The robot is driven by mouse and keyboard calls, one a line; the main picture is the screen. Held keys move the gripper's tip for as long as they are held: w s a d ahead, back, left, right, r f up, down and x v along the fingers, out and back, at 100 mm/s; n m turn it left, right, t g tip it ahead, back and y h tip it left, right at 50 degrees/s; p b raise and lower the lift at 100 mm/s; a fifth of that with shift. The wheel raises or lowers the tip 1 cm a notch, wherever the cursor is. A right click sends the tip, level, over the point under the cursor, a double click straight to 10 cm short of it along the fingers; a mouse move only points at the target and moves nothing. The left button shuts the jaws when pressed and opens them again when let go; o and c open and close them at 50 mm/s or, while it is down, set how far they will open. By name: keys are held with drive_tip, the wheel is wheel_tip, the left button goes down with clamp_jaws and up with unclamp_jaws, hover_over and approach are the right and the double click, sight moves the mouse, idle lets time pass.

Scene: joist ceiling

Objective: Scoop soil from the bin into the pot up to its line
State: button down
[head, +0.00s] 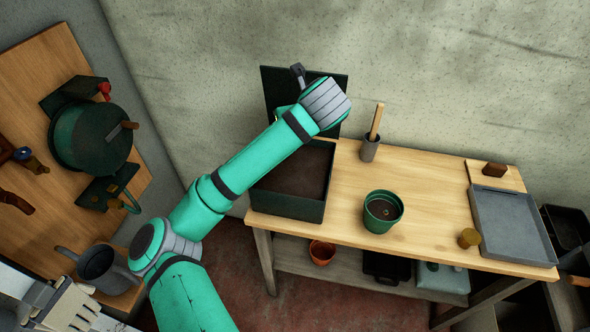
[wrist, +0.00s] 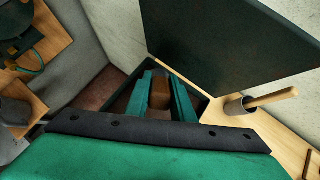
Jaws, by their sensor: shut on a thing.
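The dark green bin (head: 287,205) stands at the left end of the wooden bench with its lid (head: 279,92) raised. Brown soil (head: 300,172) shows inside it. The green pot (head: 372,222) stands upright on the bench to the right of the bin; its inside looks brown, and its line is too small to make out. My gripper (wrist: 160,88) is over the bin, shut on a brown wooden piece (wrist: 160,96) that looks like a handle. Whatever is below that piece is hidden. In the head view my own arm hides the gripper.
A grey cup (head: 369,150) with a wooden-handled tool stands behind the pot. A grey tray (head: 512,228), a small yellowish jar (head: 468,238) and a brown block (head: 494,170) are at the right. Bench between pot and tray is mostly clear. The raised lid stands close to my wrist.

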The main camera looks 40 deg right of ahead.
drive_tip(key=w+g, duration=0.1)
drive_tip(key=g, duration=0.1)
drive_tip(key=w+d+r+g+y, duration=0.1)
drive_tip(key=shift+w+r+g, duration=0.2)
drive_tip(key=shift+w+g, duration=0.1)
drive_tip(key=shift+g, duration=0.1)
drive_tip(key=shift+w+d+r+g+y, duration=0.15)
drive_tip(key=shift+w+r+g+y, duration=0.2)
drive_tip(key=shift+g, duration=0.35)
drive_tip(key=shift+w+d+r+g+y, duration=0.1)
drive_tip(key=shift+w+g+y, duration=0.15)
drive_tip(key=shift+w+g, duration=0.35)
drive_tip(key=shift+w+d+r+g+y, duration=0.15)
drive_tip(key=shift+w+r+g+y, duration=0.15)
drive_tip(key=shift+g, duration=0.5)
drive_tip(key=shift+r, duration=0.1)
drive_tip(key=shift+r, duration=1.85)
